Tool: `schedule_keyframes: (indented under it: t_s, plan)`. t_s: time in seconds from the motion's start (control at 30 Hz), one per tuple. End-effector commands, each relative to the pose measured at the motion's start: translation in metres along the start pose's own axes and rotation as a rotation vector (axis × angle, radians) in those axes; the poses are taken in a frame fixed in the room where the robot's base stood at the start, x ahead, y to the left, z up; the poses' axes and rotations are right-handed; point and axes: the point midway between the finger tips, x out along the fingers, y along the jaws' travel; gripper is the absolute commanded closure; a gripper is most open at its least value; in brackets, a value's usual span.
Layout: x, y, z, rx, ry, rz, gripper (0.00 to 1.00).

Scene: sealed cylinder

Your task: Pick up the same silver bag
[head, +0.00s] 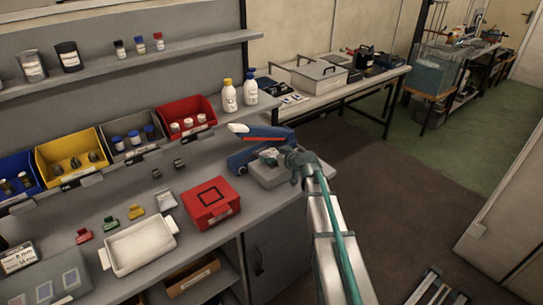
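A small silver-grey bag (166,200) lies flat on the bench, right of the yellow clip and left of the red case. My gripper (272,156) is well to the right of it, low over the blue device with the grey base at the bench's right end. A pale patch shows by the fingertips; I cannot tell whether it is part of my gripper or something it touches. The fingers are too small and covered to show whether they are open or shut.
A red case (209,202) and a white tray (139,244) stand near the bench front. The blue device (258,148) is beside my gripper. Coloured bins, including a red one (187,119), line the back. Two white bottles (230,96) stand at the back right.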

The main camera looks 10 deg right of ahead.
Motion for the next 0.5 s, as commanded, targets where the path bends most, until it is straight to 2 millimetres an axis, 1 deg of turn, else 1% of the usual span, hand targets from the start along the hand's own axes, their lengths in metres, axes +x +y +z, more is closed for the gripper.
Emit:
schedule_keyframes:
  t_s: [0.03, 0.2, 0.23, 0.27, 0.3, 0.5]
  plan:
    - [-0.0001, 0.0000, 0.0000, 0.000, 0.000, 0.000, 0.35]
    - [-0.0001, 0.0000, -0.0001, 0.000, 0.000, 0.000, 0.63]
    - [-0.0001, 0.0000, -0.0001, 0.000, 0.000, 0.000, 0.68]
    - [-0.0002, 0.0000, -0.0002, 0.000, 0.000, 0.000, 0.71]
    - [-0.0002, 0.0000, -0.0002, 0.000, 0.000, 0.000, 0.76]
    - [-0.0003, 0.0000, -0.0004, 0.000, 0.000, 0.000, 0.77]
